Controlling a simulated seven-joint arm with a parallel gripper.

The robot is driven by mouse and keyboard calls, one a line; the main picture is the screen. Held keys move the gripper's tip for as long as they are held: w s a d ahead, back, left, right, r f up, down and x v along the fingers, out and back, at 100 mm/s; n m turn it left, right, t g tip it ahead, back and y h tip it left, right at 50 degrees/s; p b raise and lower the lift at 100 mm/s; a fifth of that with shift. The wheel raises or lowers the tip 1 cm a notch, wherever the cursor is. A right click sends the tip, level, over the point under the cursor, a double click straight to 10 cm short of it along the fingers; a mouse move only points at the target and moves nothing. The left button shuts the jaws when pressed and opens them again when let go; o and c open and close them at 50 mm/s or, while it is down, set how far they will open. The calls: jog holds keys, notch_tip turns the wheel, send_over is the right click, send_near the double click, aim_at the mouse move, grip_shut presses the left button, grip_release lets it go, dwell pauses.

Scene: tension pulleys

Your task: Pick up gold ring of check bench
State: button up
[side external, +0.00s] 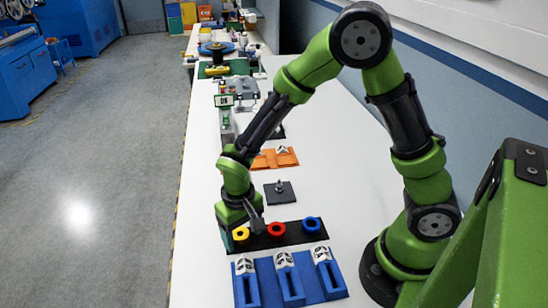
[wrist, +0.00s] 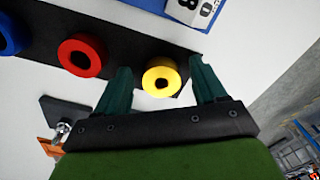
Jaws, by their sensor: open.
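The gold ring (side external: 241,234) lies at the left end of a black mat (side external: 293,240) in the side view. In the wrist view the ring (wrist: 161,80) shows as a yellow ring with a dark centre hole. My gripper (wrist: 160,80) is open, with one teal finger on each side of the ring; I cannot tell how far the fingertips are above it. In the side view my gripper (side external: 238,235) is down at the ring and partly hides it.
A red ring (side external: 277,230) and a blue ring (side external: 311,225) lie on the same mat; the red one (wrist: 82,55) is beside my finger. Blue slotted blocks (side external: 290,285) with white labels stand in front. A dark plate with a peg (side external: 280,192) and an orange plate (side external: 274,158) lie behind.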

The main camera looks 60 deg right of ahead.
jog(key=c, duration=1.2)
jog(key=shift+o, duration=0.2)
notch_tip(320, 180, up, 10)
jog(key=shift+r, duration=0.1)
notch_tip(320, 180, up, 5)
send_over(243, 236)
jog(key=shift+w, duration=0.15)
dwell(0.4)
